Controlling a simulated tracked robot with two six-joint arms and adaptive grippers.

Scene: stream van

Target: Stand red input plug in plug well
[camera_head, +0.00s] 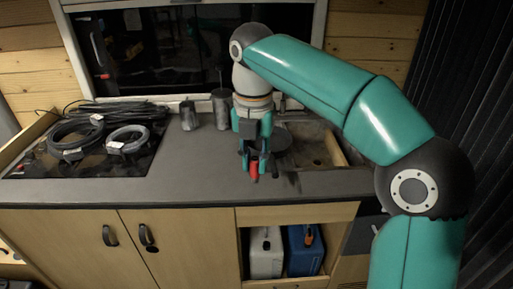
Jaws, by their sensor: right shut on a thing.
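The red input plug (254,173) hangs upright between the fingertips of my right gripper (254,161). My right gripper is shut on it and points down over the front part of the grey counter, left of the sink. Whether the plug's lower end touches the counter cannot be told. I cannot make out the plug well for certain; it may be hidden behind my gripper or be one of the dark items near the sink. My left gripper is not in view.
Two grey cylinders (188,115) (221,108) stand at the back of the counter (195,165). Coiled cables (75,138) lie on a dark panel at the left. The sink (325,150) is right of my gripper. A white container (266,252) and a blue one (304,252) stand below.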

